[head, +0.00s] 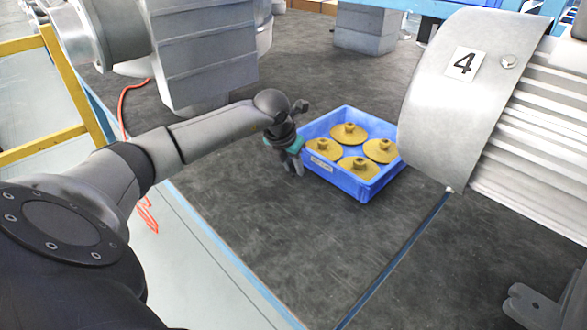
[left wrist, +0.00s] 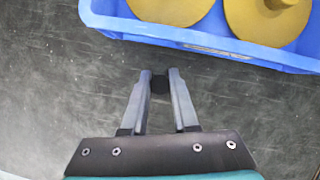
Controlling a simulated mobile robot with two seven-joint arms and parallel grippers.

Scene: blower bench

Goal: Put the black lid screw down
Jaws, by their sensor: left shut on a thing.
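My left gripper (head: 293,170) points down over the dark mat, just left of the blue crate. In the left wrist view its two grey fingers (left wrist: 160,78) are closed on a small black piece (left wrist: 160,85), which I take to be the black lid screw. It sits between the fingertips, over bare mat and just outside the crate wall. I cannot tell whether it touches the mat. In the head view the screw is too small to make out.
The blue crate (head: 343,183) holds several yellow discs with hubs (head: 358,168). A silver cover marked 4 (head: 440,100) on a ribbed housing (head: 530,140) stands at the right. The dark mat (head: 290,240) before the crate is clear.

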